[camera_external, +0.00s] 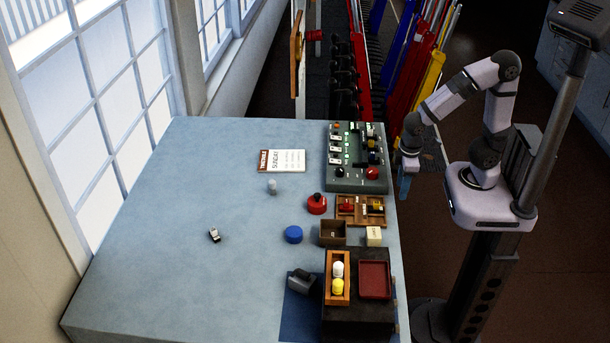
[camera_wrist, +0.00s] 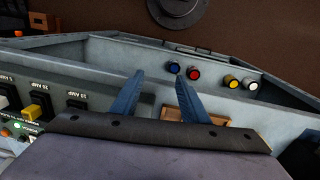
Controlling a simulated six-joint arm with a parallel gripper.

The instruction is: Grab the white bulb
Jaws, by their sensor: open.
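A white bulb (camera_external: 337,268) sits in a narrow wooden tray (camera_external: 328,299) near the front right of the table, just behind a yellow bulb (camera_external: 337,286). My gripper (camera_external: 404,188) hangs beyond the table's right edge, beside the control panel, well apart from the white bulb. In the wrist view its two blue fingers (camera_wrist: 164,100) are spread with nothing between them. That view also shows a white round piece (camera_wrist: 250,84) beside a yellow one on a grey surface; I cannot tell whether it is the bulb.
The grey control panel (camera_external: 355,182) stands on the table's right side. A red tray (camera_external: 374,280) lies right of the wooden tray. A dark open box (camera_external: 333,233), a cream block (camera_external: 374,236) and a red knob (camera_external: 317,204) stand behind. The table's left (camera_external: 150,250) is mostly clear.

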